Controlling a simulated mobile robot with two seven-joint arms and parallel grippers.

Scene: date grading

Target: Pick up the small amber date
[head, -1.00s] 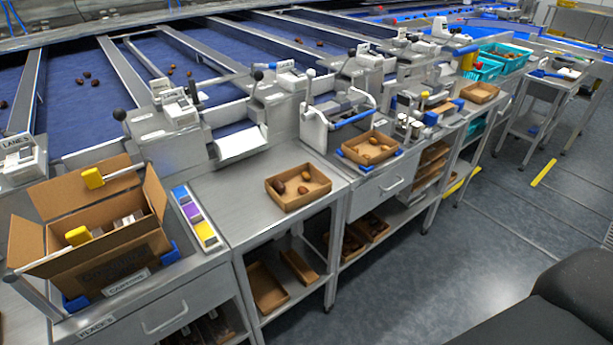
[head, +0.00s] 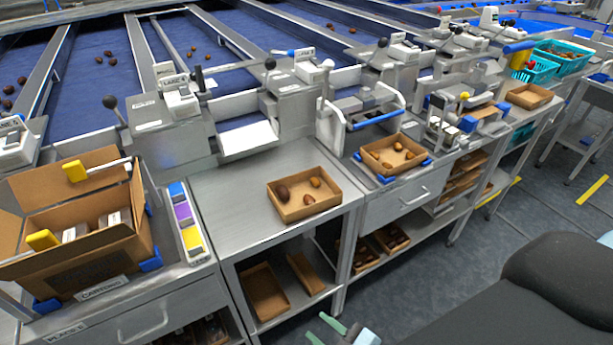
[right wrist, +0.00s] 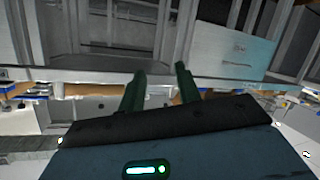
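A cardboard tray (head: 277,205) on the steel bench holds a large dark brown date (head: 283,193), a small amber date (head: 315,182) and a reddish-brown date (head: 308,200). A second cardboard tray (head: 374,163) at the blue-cornered station to its right also holds several amber and brown dates, so I cannot be sure which amber one is meant. My right gripper (head: 324,329) shows green fingertips at the bottom edge of the head view, well below and in front of the trays. In the right wrist view its fingers (right wrist: 160,85) are apart with nothing between them. My left gripper is out of view.
An open carton (head: 75,260) and a colour-striped strip (head: 186,225) stand on the left bench. Weighing machines and blue sorting lanes (head: 95,85) run behind. Lower shelves hold more trays (head: 265,293). Bare steel surrounds the near tray.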

